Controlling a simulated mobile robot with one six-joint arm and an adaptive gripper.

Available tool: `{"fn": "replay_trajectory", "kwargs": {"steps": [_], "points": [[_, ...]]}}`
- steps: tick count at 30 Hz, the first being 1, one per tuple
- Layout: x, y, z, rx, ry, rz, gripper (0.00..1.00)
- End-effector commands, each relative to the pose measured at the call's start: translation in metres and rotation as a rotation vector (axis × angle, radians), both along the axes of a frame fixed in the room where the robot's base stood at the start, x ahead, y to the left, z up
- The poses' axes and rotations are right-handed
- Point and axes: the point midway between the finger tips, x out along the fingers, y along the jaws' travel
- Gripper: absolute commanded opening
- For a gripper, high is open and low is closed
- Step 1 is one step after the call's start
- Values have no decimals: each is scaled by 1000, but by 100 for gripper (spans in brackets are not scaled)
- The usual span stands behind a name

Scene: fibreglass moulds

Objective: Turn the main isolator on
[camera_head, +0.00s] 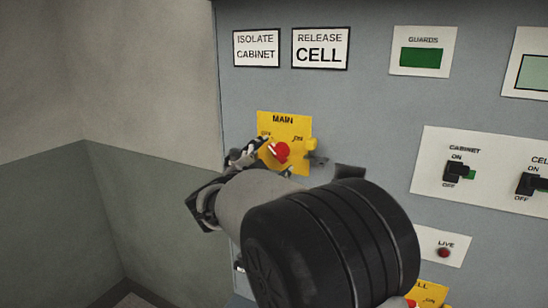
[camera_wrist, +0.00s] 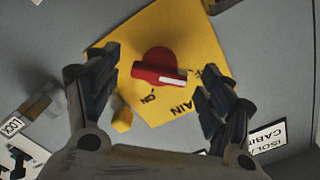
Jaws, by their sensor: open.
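The main isolator is a red rotary knob (camera_head: 282,152) on a yellow plate (camera_head: 288,124) marked MAIN. Its white pointer mark faces up and left, toward the small left label, which is hard to read; ON is at the upper right. In the wrist view the plate (camera_wrist: 205,40) appears turned round, and the red knob (camera_wrist: 153,71) lies between my fingers with its white mark pointing right, away from ON. My gripper (camera_wrist: 158,68) is open, one finger on each side of the knob, apparently not touching it. In the head view my wrist hides much of the gripper (camera_head: 262,158).
A yellow tab (camera_head: 313,145) sticks out at the plate's right edge. To the right are the CABINET switch (camera_head: 457,170), the CELL switch (camera_head: 530,184) and a red LIVE lamp (camera_head: 443,252). A green GUARDS indicator (camera_head: 421,57) is above. Bare wall lies left.

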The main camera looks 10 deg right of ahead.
Motion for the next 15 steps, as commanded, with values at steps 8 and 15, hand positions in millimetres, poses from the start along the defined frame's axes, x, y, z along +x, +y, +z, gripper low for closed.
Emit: {"fn": "replay_trajectory", "kwargs": {"steps": [8, 15], "points": [[23, -17, 0, 0, -1, -1, 74], [25, -18, 0, -1, 0, 1, 74]]}}
